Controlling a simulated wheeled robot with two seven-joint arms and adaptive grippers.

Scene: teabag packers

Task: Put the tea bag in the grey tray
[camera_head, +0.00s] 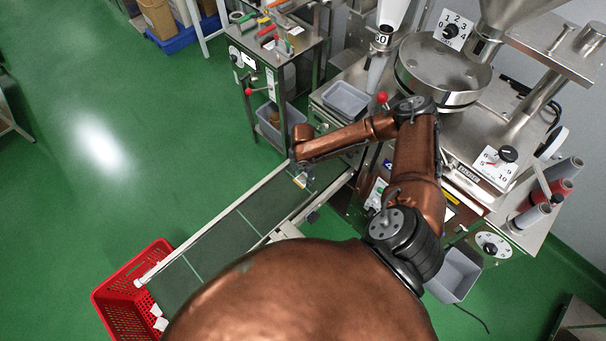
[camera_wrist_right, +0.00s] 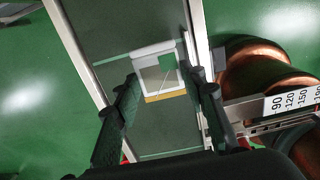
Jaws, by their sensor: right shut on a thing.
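The tea bag (camera_wrist_right: 150,77) is a small white packet with a green tag and a yellowish edge. In the right wrist view it sits between the fingertips of my right gripper (camera_wrist_right: 166,80), which is shut on it, over the dark green conveyor belt. In the head view my right gripper (camera_head: 301,178) is at the far end of the belt, with the tea bag mostly hidden. A grey tray (camera_head: 346,99) stands on the metal surface beyond my right arm and looks empty. My left gripper is not in view.
The conveyor belt (camera_head: 215,240) runs down-left to a red basket (camera_head: 128,292) holding white packets. Other grey bins stand on the cart's lower shelf (camera_head: 270,130) and below the machine (camera_head: 458,272). The steel packing machine (camera_head: 440,70) with dials fills the right. A tool cart (camera_head: 262,65) stands behind.

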